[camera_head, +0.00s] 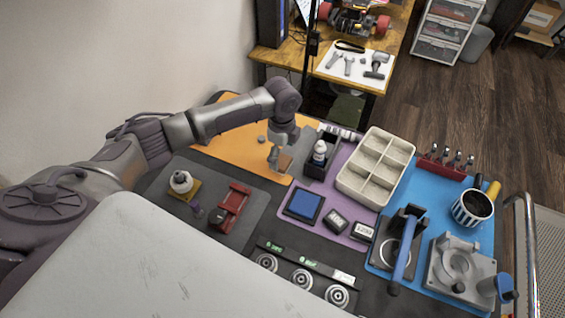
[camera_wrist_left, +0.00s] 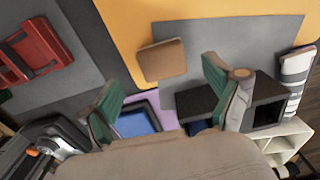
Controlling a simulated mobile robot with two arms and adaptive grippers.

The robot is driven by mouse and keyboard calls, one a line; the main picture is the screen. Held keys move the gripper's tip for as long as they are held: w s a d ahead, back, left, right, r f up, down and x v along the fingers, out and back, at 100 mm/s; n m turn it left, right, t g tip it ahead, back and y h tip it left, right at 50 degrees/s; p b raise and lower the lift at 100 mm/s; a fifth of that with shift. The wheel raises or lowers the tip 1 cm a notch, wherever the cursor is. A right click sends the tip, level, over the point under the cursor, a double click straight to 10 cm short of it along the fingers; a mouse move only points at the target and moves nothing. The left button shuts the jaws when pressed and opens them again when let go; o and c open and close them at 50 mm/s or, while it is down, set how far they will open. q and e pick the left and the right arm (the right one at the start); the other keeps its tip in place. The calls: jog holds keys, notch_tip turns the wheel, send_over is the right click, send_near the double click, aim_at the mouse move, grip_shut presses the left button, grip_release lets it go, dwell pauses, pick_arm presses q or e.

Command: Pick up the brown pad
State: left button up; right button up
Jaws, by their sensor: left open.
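The brown pad (camera_wrist_left: 162,60) is a small flat square with rounded corners. In the left wrist view it lies at the border of the orange mat and a grey mat. In the head view it shows (camera_head: 286,161) partly behind my left gripper (camera_head: 277,155). In the left wrist view my left gripper (camera_wrist_left: 162,84) has its green-padded fingers spread wide, with nothing between them. The pad appears just beyond the gap between the fingertips. My gripper points down over the pad's area; the height gap cannot be told. My right gripper is not in view.
A dark open box (camera_head: 322,154) with a bottle stands right of the gripper. Beyond it is a beige compartment tray (camera_head: 377,168). A blue pad (camera_head: 303,204) lies on the purple mat. A red holder (camera_head: 230,207) stands at the front left. The orange mat (camera_head: 235,135) is mostly clear.

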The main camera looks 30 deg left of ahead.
aim_at(282, 161)
pick_arm(q)
notch_tip(282, 161, down, 4)
jog(key=shift+w+r, duration=0.15)
jog(key=shift+r, duration=0.1)
jog(key=c, duration=1.1)
jog(key=shift+r, duration=0.1)
notch_tip(282, 161, up, 10)
jog(key=shift+f, duration=0.1)
